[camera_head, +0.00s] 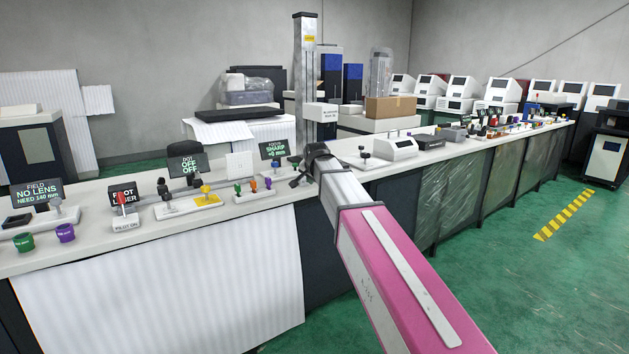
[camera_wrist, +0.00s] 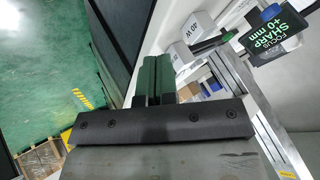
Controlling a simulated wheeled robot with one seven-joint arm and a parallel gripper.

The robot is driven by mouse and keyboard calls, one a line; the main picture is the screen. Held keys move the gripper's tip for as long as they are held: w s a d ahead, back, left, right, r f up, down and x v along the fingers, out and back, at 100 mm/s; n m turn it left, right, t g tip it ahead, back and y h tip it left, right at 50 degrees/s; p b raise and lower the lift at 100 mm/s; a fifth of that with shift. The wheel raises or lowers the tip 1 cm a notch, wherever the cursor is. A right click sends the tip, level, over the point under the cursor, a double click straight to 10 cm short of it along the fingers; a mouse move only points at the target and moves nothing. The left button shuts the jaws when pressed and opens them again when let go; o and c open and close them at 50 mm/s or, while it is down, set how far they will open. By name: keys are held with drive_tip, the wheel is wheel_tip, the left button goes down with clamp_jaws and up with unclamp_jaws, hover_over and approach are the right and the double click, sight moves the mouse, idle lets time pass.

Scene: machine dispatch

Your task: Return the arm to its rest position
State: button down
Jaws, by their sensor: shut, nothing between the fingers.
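My arm (camera_head: 385,255), pink with a white strip, stretches from the lower right of the head view to the bench. My gripper (camera_head: 298,180) is at its far end, over the bench's front edge, small and dark there. In the wrist view my gripper (camera_wrist: 154,72) shows two dark green fingers pressed together, with nothing between them. The sign reading "FOCUS SHARP +0 mm" (camera_head: 273,149) stands just behind the gripper. It also shows, tilted, in the wrist view (camera_wrist: 275,35).
A tall metal column (camera_head: 306,80) rises behind. Green floor (camera_head: 535,285) with a yellow striped line (camera_head: 565,214) is open at right.

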drive_tip(key=s+d+f+n+g, duration=0.1)
drive_tip(key=s+d+f, duration=0.3)
drive_tip(key=f, duration=0.2)
drive_tip(key=s+d+f+n+g+h, duration=0.1)
drive_tip(key=s+d+f, duration=0.25)
drive_tip(key=f, duration=0.35)
drive_tip(key=s+d+f+n+g, duration=0.1)
drive_tip(key=s+d+f+g, duration=0.1)
drive_tip(key=s+d+f, duration=0.3)
drive_tip(key=s+d+f+n+g, duration=0.1)
drive_tip(key=s+d+f+g, duration=0.1)
drive_tip(key=s+f, duration=0.6)
drive_tip(key=s+d+f+n+g, duration=0.2)
drive_tip(key=s+d+f, duration=0.3)
drive_tip(key=s, duration=0.6)
wheel_tip(320, 180, down, 3)
drive_tip(key=shift+s+d+r, duration=0.15)
drive_tip(key=shift+s+d, duration=0.1)
drive_tip(key=shift+d, duration=0.05)
idle(0.5)
